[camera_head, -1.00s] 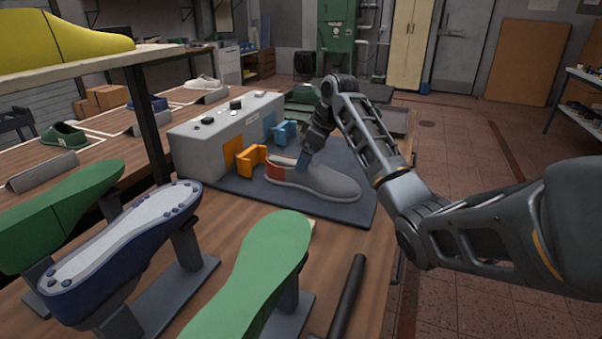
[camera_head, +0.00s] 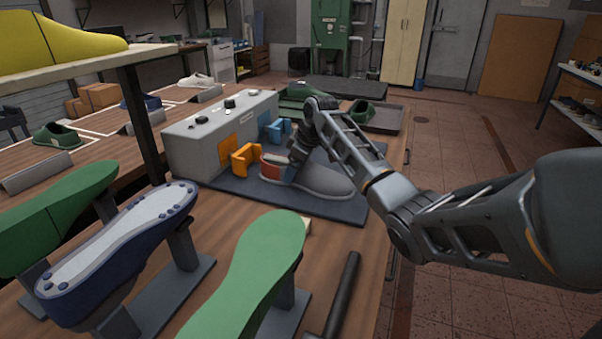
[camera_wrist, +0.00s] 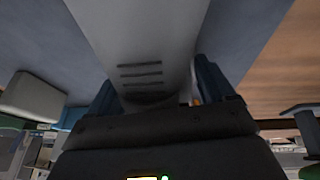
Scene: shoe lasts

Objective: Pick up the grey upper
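The grey upper (camera_head: 325,181), a low shoe shape with a red heel part, lies on the dark blue-grey mat (camera_head: 245,188), toe to the right. My gripper (camera_head: 289,164) is down at its heel end, and the arm hides part of the upper. In the wrist view the grey upper (camera_wrist: 140,40) runs between my two blue fingers (camera_wrist: 157,88). The fingers stand apart, one on each side. A small gap with an orange bit shows by the right finger; contact at the left finger is unclear.
A grey machine box (camera_head: 220,130) with orange (camera_head: 246,158) and blue (camera_head: 277,131) clamps stands left of the upper. Green and blue lasts on stands fill the near left. A hammer (camera_head: 340,298) lies in front. A tray (camera_head: 385,119) with a green shoe is behind.

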